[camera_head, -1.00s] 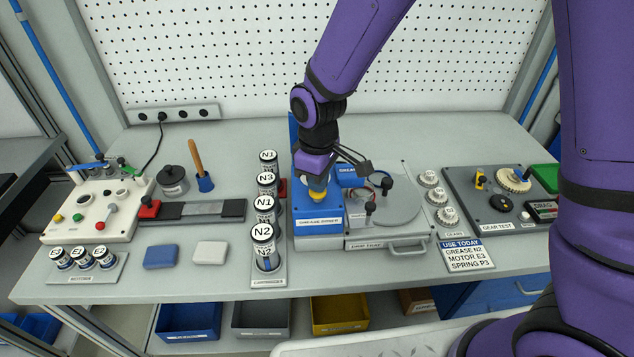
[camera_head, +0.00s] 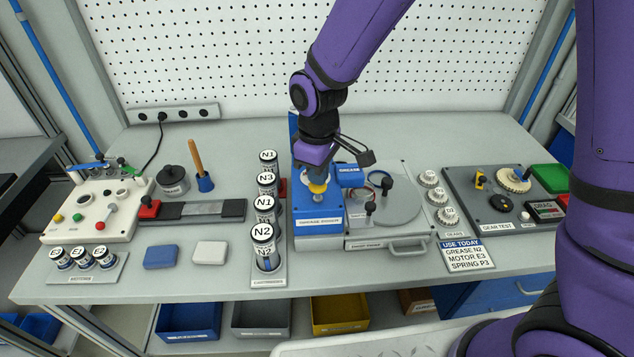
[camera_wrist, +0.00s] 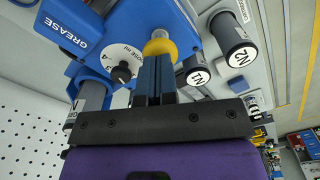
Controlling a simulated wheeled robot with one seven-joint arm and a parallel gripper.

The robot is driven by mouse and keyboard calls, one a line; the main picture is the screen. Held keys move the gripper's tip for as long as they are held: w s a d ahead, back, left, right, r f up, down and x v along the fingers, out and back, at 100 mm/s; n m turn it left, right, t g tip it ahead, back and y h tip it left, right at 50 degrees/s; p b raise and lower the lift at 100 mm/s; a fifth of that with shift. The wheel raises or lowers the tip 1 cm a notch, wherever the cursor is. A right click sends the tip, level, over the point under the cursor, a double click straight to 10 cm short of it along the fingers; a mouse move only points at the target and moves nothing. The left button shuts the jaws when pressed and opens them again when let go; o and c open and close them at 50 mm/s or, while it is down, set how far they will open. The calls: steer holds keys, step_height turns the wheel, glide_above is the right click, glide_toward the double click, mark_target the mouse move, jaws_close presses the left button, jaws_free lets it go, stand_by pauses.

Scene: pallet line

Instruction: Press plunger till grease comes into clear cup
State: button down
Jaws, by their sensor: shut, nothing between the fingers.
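The blue grease dosing station (camera_head: 318,228) stands near the middle of the bench. Its yellow-topped plunger (camera_head: 318,189) stands up from the station and also shows in the wrist view (camera_wrist: 160,47). My gripper (camera_head: 317,174) is directly above the plunger, pointing down. In the wrist view its shut fingers (camera_wrist: 154,62) are at the yellow cap, touching or very near it, and hold nothing. A white numbered dial (camera_wrist: 122,66) with a black knob sits beside the plunger. I cannot make out the clear cup or any grease in it.
A row of cartridges, with N2 (camera_head: 263,240) in front, stands close left of the station. A metal fixture with a round plate (camera_head: 392,207) and upright knobs is close right. A sign (camera_head: 466,253) reads grease N2. The bench front is mostly clear.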

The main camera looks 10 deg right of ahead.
steer(key=shift+r, duration=2.4)
steer(key=shift+d+r, duration=0.1)
steer(key=s+d+r+m+t, duration=0.1)
steer(key=s+d+r+m, duration=0.2)
steer(key=d+r, duration=0.4)
steer(key=s+d+r+m+t, duration=0.2)
steer(key=d+r+m, duration=0.1)
steer(key=d+r, duration=0.4)
steer(key=s+d+r+m+t, duration=0.1)
steer(key=s+d+r+m, duration=0.1)
steer(key=s+d, duration=0.3)
steer(key=s+d+r+m+t, duration=0.1)
steer(key=s+d+r+m, duration=0.2)
steer(key=s+d, duration=0.2)
steer(key=s, duration=0.3)
steer(key=shift+s+d+r+m, duration=0.2)
steer(key=shift+s+m, duration=0.05)
steer(key=shift+m, duration=0.05)
